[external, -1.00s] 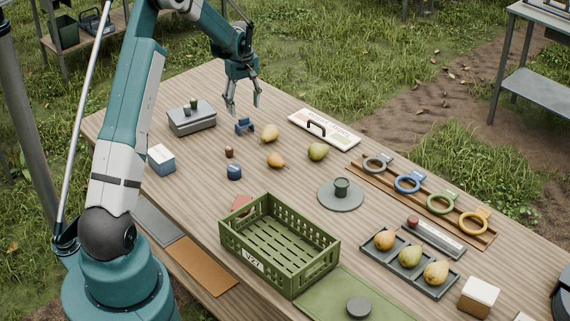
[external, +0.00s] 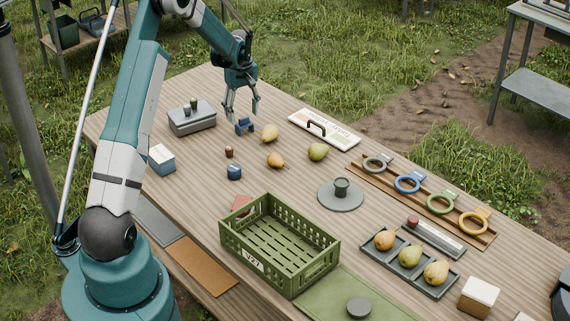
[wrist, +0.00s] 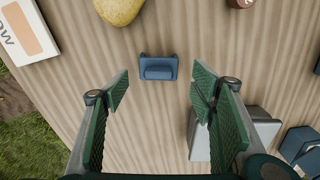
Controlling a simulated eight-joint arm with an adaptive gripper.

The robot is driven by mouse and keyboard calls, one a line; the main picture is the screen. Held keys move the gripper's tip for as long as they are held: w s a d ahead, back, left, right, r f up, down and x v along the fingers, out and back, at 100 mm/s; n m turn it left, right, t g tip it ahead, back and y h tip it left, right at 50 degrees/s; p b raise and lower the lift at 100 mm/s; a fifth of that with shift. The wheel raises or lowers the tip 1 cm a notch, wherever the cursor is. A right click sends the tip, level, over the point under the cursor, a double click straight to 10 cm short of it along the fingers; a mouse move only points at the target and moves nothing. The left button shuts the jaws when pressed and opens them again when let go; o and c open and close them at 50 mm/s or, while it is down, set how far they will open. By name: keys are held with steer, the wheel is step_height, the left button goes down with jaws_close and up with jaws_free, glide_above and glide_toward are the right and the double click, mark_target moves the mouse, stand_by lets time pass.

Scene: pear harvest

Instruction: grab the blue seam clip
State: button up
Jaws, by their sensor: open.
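The blue seam clip (external: 244,126) is a small dark-blue piece standing on the wooden table, between the grey box and a yellow pear. In the wrist view the clip (wrist: 159,68) lies ahead of the gap between the fingers, near the middle of the picture. My gripper (external: 242,115) is open, with its fingers pointing down just above the clip. In the wrist view the green-padded fingers of my gripper (wrist: 158,90) are spread wide with nothing between them. The clip does not appear to touch either finger.
A yellow pear (external: 270,132) lies right of the clip, and a grey box (external: 191,118) stands to its left. A white board with a handle (external: 324,129) lies farther right. A green crate (external: 279,245) stands nearer the front. Bare tabletop surrounds the clip.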

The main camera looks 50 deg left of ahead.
mark_target(244, 118)
steer(key=shift+f, duration=0.15)
steer(key=shift+d+f, duration=0.2)
steer(key=shift+f, duration=2.25)
steer(key=shift+c, duration=0.7)
steer(key=c, duration=0.7)
